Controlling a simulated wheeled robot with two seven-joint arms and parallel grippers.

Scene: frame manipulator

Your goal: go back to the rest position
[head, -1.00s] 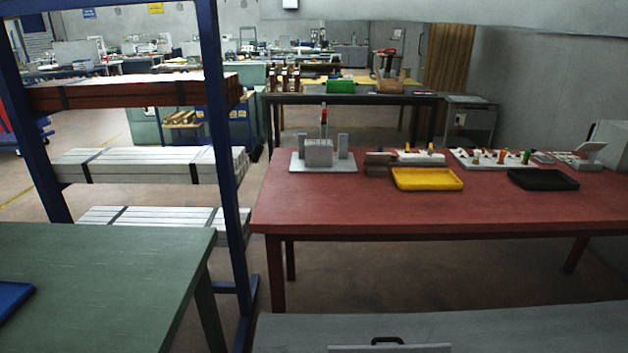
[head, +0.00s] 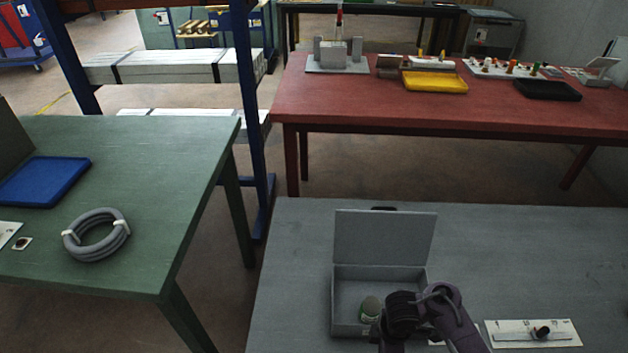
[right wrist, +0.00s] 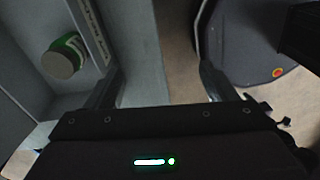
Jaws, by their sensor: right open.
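My right arm shows in the head view at the bottom, over the front of an open grey box (head: 345,288) on a grey table (head: 290,250). In the right wrist view my right gripper (right wrist: 162,78) has its two fingers spread apart with nothing between them. A jar with a green band (head: 369,308) stands inside the box; it also shows in the right wrist view (right wrist: 62,58), left of the fingers and apart from them. The fingertips are hidden in the head view. My left gripper is not in view.
The box lid (head: 385,238) stands up at the back. A white plate with a black knob (head: 533,335) lies to the right. A green table (head: 150,200) with a grey coil (head: 96,236) and blue tray (head: 45,181) is at left. A red table (head: 400,112) stands behind.

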